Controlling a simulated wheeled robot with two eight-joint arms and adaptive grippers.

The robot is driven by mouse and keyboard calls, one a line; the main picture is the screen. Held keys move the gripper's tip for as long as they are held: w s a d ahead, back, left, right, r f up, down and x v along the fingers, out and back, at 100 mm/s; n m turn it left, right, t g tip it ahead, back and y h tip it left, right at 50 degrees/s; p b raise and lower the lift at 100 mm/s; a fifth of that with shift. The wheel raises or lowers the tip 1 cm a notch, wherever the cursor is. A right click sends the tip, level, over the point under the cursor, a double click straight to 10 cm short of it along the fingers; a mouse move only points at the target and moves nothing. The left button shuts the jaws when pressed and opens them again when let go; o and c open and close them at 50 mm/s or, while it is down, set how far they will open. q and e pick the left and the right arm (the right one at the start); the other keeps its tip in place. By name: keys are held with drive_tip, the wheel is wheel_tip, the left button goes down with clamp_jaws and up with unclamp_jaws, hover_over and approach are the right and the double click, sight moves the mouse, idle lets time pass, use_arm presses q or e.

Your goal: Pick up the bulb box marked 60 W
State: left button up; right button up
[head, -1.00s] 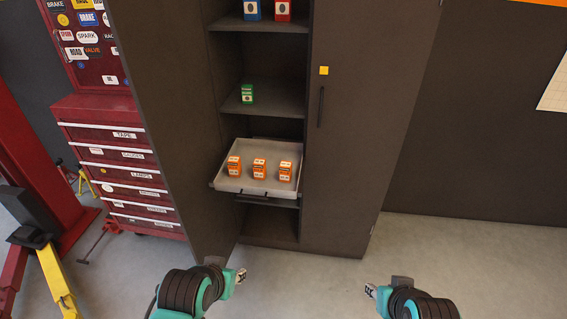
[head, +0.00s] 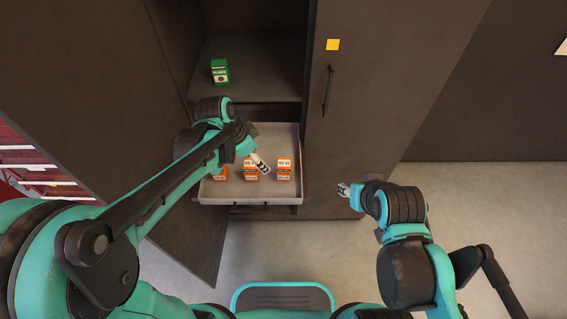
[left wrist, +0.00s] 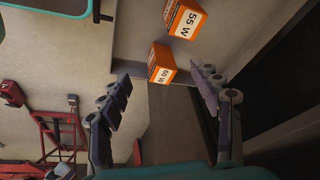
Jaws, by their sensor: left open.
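Three orange and white bulb boxes stand in the pulled-out grey tray: a left one (head: 220,173), a middle one (head: 251,169) and a right one (head: 284,169). Their labels are too small to read surely in the head view. My left gripper (head: 261,163) is above the tray, by the middle and right boxes. In the left wrist view its open fingers show with one box (left wrist: 162,66) beyond and between the tips. That label ends in "0 W"; its first digit is unclear. Another box (left wrist: 184,19), marked 55 W, is above it. My right gripper (head: 343,190) is right of the tray; its jaw is too small to judge.
The grey tray (head: 228,192) sticks out of a dark cabinet. A green box (head: 219,71) stands on the shelf above. An open door (head: 180,215) is at the left and a shut door (head: 365,100) at the right. Floor is free at the right.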

sight(283, 164)
use_arm(q)
drive_tip(key=w+d+f+m, duration=0.1)
drive_tip(key=d+f+m, duration=0.1)
drive_tip(key=w+d+f+m+g+p, duration=0.1)
drive_tip(key=f+m, duration=0.1)
drive_tip(key=w+d+f+m+g+h+p, duration=0.1)
drive_tip(key=w+d+f, duration=0.1)
drive_tip(key=shift+w+d+m, duration=0.1)
drive_tip(key=shift+d+m, duration=0.25)
drive_tip(key=shift+m, duration=0.05)
drive_tip(key=shift+d+f+m+g, duration=0.2)
drive_tip(key=shift+f+m+g, duration=0.1)
drive_tip(key=shift+f, duration=0.1)
drive_tip(key=b+x, duration=0.1)
drive_tip(key=x, duration=0.1)
drive_tip(key=shift+d+f, duration=0.2)
drive_tip(key=shift+f, duration=0.15)
drive_tip(key=b+x, duration=0.1)
drive_tip(key=x, duration=0.1)
drive_tip(key=b+x, duration=0.1)
drive_tip(key=x, duration=0.2)
drive_tip(key=shift+w+d+f+b, duration=0.15)
drive_tip(key=shift+w+f+b, duration=0.05)
drive_tip(key=shift+f+b, duration=0.1)
drive_tip(key=shift+r, duration=0.1)
drive_tip(key=c, duration=1.2)
